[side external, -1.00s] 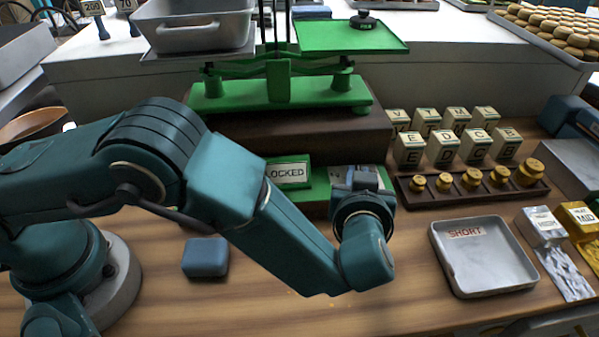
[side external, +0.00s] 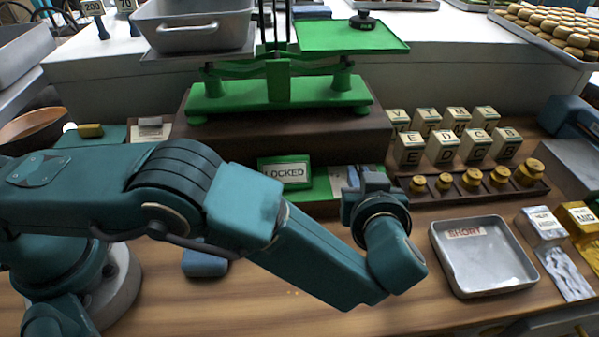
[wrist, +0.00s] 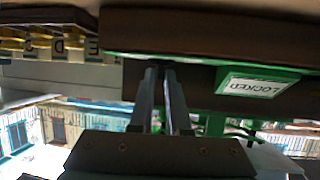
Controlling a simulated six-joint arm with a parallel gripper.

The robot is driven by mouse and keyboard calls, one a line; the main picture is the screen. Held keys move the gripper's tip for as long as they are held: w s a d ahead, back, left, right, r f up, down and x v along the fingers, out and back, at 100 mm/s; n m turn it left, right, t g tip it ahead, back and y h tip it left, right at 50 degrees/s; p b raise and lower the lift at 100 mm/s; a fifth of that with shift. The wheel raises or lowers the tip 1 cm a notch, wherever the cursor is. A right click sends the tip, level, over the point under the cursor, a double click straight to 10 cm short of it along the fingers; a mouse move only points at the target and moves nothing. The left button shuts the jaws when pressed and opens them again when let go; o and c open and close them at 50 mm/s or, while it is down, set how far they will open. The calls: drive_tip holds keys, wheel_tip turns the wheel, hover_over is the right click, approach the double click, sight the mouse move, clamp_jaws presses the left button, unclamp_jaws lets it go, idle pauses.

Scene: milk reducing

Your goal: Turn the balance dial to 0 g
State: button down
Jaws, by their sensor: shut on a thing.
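The green balance (side external: 280,92) stands on a dark wooden base at the back. Along its front runs a green strip (side external: 321,188) with a LOCKED sign (side external: 287,172), which also shows upside down in the wrist view (wrist: 256,86). My gripper (side external: 366,180) is at the right part of this strip, right of the sign. In the wrist view, its two fingers (wrist: 160,72) are close together with their tips at the green edge. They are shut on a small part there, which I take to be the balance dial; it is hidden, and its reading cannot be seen.
A row of brass weights (side external: 473,179) and several lettered blocks (side external: 443,147) stand right of my gripper. A grey tray marked SHORT (side external: 484,285) lies at the front right. A blue block (side external: 204,263) is partly behind my arm. The front middle table is clear.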

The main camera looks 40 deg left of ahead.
drive_tip(key=c, duration=0.9)
unclamp_jaws()
drive_tip(key=shift+a+r, duration=0.1)
drive_tip(key=shift+s+d+r, duration=0.2)
drive_tip(key=shift+s+d, duration=0.15)
drive_tip(key=shift+d, duration=0.05)
drive_tip(key=shift+s+d+r, duration=0.55)
drive_tip(key=shift+s+r, duration=0.2)
drive_tip(key=shift+r, duration=0.15)
wheel_tip(320, 180, up, 6)
drive_tip(key=shift+a+f, duration=0.1)
